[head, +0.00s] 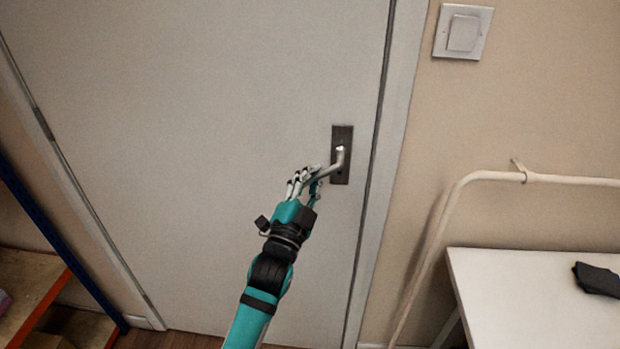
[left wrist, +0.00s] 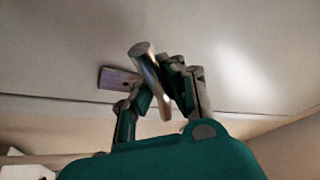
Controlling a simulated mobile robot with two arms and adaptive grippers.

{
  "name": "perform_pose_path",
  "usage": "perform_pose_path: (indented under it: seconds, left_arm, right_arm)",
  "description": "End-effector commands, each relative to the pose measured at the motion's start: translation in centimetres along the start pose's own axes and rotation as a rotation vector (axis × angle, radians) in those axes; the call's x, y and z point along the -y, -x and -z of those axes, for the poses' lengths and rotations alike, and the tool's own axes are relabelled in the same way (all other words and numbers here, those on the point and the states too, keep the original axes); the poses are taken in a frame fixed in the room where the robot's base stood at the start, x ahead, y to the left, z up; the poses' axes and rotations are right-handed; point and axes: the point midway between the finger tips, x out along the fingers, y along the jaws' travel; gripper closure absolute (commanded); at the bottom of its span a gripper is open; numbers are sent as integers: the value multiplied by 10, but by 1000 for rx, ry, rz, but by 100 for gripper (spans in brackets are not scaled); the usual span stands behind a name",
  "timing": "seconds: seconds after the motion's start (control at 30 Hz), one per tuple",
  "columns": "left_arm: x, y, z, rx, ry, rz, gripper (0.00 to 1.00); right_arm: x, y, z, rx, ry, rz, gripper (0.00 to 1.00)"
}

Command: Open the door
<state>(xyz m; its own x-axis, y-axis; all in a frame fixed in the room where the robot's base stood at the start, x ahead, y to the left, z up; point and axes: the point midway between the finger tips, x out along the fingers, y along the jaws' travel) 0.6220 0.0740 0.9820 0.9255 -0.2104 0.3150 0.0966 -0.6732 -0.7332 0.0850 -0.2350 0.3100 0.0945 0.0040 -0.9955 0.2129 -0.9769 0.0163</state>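The pale grey door (head: 210,110) fills the left and middle of the head view and looks closed, with no clear gap at its right edge. Its metal lever handle (head: 335,160) sits on a dark plate (head: 341,135) near that edge and slopes down to the left in the picture. My left gripper (head: 308,183) has its fingers around the lever's free end. In the left wrist view, the lever (left wrist: 147,68) passes between the fingers, which close in on it from both sides; exact contact is partly hidden. My right gripper is not in view.
A light switch (head: 463,32) is on the beige wall right of the door frame. A white rail (head: 450,200) and a white table (head: 530,290) with a dark object (head: 597,279) stand at the right. A shelf unit (head: 35,285) stands at the lower left.

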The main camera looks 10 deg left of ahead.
Motion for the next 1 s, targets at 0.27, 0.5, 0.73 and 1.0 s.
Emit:
perform_pose_path:
  seconds: [0.27, 0.5, 0.73, 1.0]
  left_arm:
    - [-4, 1, -4, 9, 64, 26, 100]
    - [-4, 1, -3, 9, 72, 28, 100]
    - [-4, 1, -3, 9, 70, 28, 100]
    - [7, 45, 8, -34, 81, -16, 100]
  right_arm:
    - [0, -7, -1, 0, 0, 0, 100]
    - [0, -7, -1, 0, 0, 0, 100]
    - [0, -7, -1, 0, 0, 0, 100]
    - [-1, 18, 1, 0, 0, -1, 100]
